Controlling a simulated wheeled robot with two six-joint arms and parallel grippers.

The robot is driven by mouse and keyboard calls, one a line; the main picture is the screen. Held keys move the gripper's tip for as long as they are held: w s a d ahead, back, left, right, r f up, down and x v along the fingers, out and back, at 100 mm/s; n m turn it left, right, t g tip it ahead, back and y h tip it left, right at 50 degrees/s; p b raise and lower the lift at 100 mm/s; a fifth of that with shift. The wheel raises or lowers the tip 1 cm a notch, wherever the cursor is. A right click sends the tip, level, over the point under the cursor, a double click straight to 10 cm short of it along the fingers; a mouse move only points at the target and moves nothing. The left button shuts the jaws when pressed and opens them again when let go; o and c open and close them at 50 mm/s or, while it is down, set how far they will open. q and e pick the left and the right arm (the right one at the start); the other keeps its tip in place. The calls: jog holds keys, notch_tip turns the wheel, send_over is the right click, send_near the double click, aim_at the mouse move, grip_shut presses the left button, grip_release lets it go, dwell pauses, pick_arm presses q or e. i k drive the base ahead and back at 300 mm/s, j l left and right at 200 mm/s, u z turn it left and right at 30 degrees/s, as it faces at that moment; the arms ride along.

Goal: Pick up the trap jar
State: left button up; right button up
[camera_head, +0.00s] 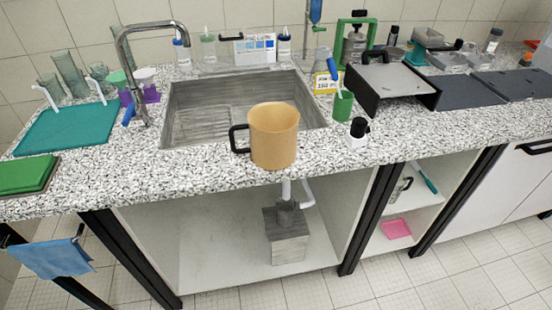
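Under the sink, a grey streaked box-shaped container (287,245) stands on the cabinet floor, with a smaller grey round part (289,214) at its top. A white drain pipe (287,188) comes down to this round part from above. I cannot tell for sure whether the grey container is the trap jar. A tan mug-shaped jar (274,138) with a black handle on its left stands upright at the counter's front edge, before the sink. Neither of my grippers is in view.
The grey sink (190,128) has a tall curved tap (123,55) at its left. A small white bottle with a black cap (358,133) and a green cup (343,104) stand right of it. Black cabinet legs (370,220) flank the open space below.

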aim_at(285, 210)
jog(key=i+u, duration=0.25)
jog(key=u, duration=0.2)
jog(key=i+u, duration=0.3)
jog(key=u, duration=0.2)
